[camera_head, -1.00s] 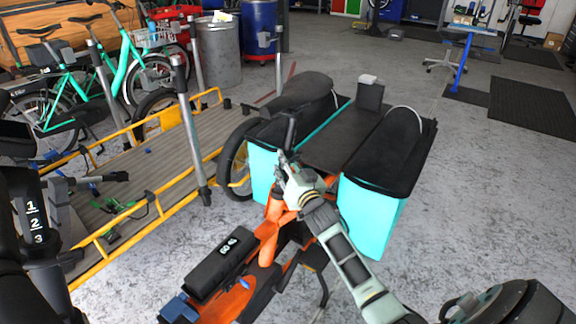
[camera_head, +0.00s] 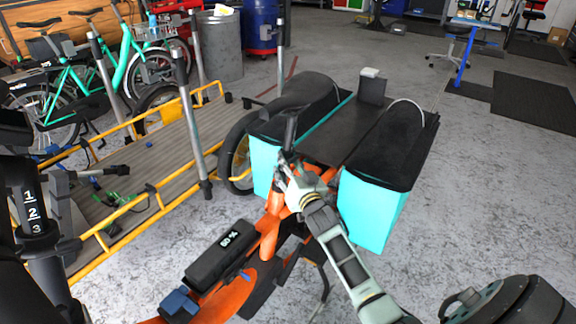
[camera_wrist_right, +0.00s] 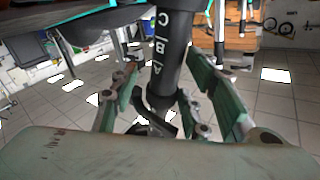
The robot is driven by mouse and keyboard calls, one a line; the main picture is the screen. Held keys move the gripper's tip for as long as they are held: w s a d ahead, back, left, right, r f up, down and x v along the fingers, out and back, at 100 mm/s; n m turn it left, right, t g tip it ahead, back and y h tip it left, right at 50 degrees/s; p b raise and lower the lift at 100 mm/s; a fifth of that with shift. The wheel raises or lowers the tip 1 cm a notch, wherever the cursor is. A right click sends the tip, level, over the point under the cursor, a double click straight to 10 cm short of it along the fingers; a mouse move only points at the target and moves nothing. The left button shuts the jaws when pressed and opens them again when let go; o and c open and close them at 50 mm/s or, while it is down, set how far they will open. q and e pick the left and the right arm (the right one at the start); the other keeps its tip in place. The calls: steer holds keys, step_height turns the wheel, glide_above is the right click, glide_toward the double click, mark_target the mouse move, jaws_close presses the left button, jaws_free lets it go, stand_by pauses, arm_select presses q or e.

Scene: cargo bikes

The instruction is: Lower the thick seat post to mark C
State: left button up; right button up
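The thick black seat post (camera_wrist_right: 170,50) carries white letters C, B and A from top to bottom. All three show above the dark collar (camera_wrist_right: 160,98), with A nearest to it. A black lever (camera_wrist_right: 165,122) sits at the collar. In the head view the post (camera_head: 290,128) rises from the orange bike frame (camera_head: 268,238) to the black saddle (camera_head: 300,90). My right gripper (camera_head: 288,172) is at the foot of the post. In the wrist view its green fingers (camera_wrist_right: 162,82) stand apart on either side of the collar and lever, open. My left gripper is not in view.
A yellow-railed platform (camera_head: 165,182) with upright metal posts lies to the left. A dark post marked 1, 2, 3 (camera_head: 32,210) is at the left edge.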

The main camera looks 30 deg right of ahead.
steer(key=shift+r, duration=0.15)
steer(key=shift+a, duration=0.1)
steer(key=v, duration=1.2)
stand_by(0.3)
